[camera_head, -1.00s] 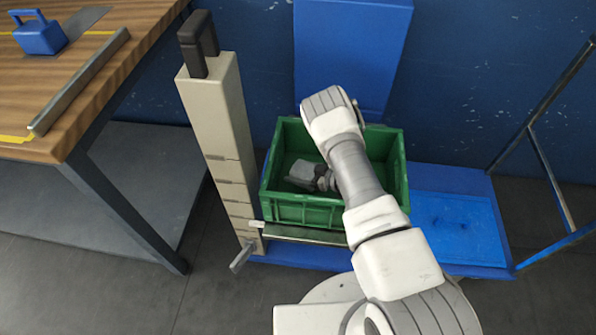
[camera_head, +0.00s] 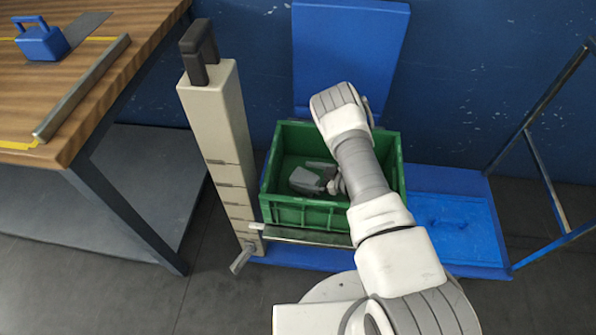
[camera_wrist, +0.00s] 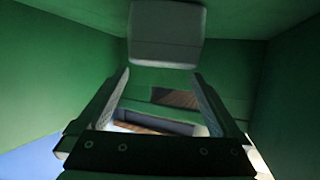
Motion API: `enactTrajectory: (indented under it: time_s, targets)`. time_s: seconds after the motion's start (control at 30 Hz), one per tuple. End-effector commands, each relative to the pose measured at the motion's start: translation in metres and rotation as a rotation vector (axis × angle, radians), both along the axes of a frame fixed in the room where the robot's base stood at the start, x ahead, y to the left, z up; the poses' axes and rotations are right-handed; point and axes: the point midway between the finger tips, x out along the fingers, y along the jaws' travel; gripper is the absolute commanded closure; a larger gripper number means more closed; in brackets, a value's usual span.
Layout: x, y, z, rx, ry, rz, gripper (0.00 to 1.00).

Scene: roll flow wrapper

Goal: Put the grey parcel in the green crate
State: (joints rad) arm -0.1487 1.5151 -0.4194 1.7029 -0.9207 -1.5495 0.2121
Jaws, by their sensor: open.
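The grey parcel (camera_head: 305,180) is inside the green crate (camera_head: 303,214), towards its left side. My gripper (camera_head: 328,176) is down in the crate, just right of the parcel, and partly hidden by my arm. In the wrist view the parcel (camera_wrist: 166,34) is beyond the fingertips, with a gap between it and the fingers. My gripper (camera_wrist: 160,78) is open, with nothing between its fingers. Green crate walls (camera_wrist: 60,40) surround it.
A beige column (camera_head: 212,130) with a dark top stands left of the crate. A wooden table (camera_head: 75,105) with a blue block-like object (camera_head: 41,42) is at the left. A blue panel (camera_head: 350,50) rises behind the crate, and a blue platform (camera_head: 455,225) lies to its right.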

Motion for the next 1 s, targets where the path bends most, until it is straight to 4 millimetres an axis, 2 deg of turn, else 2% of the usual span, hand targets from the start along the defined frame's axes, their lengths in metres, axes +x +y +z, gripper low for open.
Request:
enactTrajectory:
  time_s: [0.1,0.3,0.83,1.0]
  targets:
    - [-0.01,-0.017,0.01,0.0,0.002,-0.004,0.0]
    - [-0.019,-0.028,0.014,0.0,0.0,-0.001,0.0]
    - [-0.02,-0.029,0.014,0.0,0.0,0.0,0.0]
    - [-0.019,-0.029,0.027,0.0,0.0,0.0,0.0]
